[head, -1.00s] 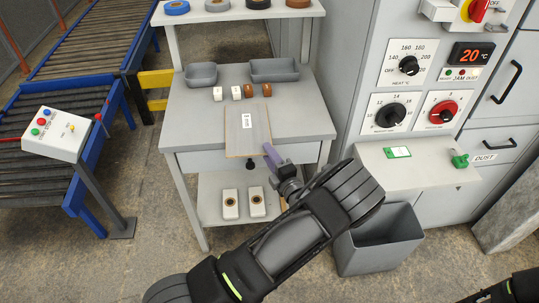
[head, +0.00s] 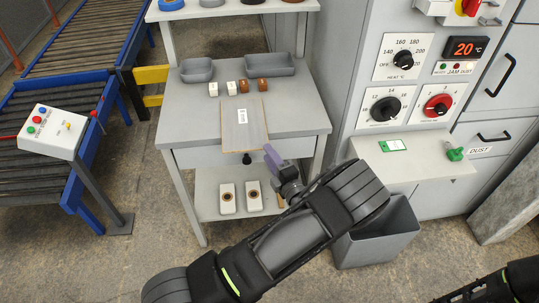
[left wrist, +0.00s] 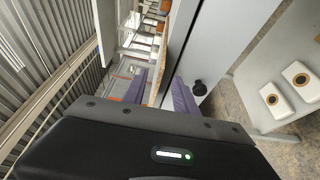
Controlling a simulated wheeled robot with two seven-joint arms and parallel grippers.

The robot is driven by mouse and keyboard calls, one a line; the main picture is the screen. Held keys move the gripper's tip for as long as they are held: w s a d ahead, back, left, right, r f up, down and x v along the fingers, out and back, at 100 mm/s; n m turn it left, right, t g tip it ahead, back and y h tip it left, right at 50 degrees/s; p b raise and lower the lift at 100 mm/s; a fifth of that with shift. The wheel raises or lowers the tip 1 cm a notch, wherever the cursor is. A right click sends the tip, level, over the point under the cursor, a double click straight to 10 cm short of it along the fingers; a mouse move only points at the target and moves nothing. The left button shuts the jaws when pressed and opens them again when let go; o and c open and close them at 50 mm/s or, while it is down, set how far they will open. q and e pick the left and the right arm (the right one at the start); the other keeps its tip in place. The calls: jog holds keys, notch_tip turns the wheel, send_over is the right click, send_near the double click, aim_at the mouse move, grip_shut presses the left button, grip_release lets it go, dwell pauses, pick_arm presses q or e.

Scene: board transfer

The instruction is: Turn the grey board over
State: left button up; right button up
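The grey board (head: 232,132) lies flat on the table, with a white label on its upper face. Its near end is at the table's front edge. My left gripper (head: 271,156) is at the board's near right corner, just in front of the table edge. In the left wrist view my left gripper (left wrist: 160,92) has its two purple fingers apart. The brown edge of the board (left wrist: 157,84) shows between them, with a gap visible; contact cannot be told. My right gripper is out of view; only part of that arm shows at the lower right.
The table (head: 300,117) also holds two grey bins (head: 196,71) (head: 270,66), with white and brown blocks (head: 247,86) in front of them. Two white blocks (head: 227,197) sit on the lower shelf. A machine cabinet (head: 415,160) and an open grey bin (head: 380,240) stand at right.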

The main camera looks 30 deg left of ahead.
pick_arm(q)
jog(key=v, duration=0.3)
jog(key=shift+p, duration=0.3)
jog(key=shift+o, duration=0.3)
jog(key=o, duration=0.5)
jog(key=d+r+p, duration=0.1)
jog(key=s+r+p, duration=0.1)
jog(key=r+p, duration=0.1)
jog(key=d+r+p, duration=0.1)
jog(key=r, duration=0.1)
jog(key=shift+s+d, duration=0.3)
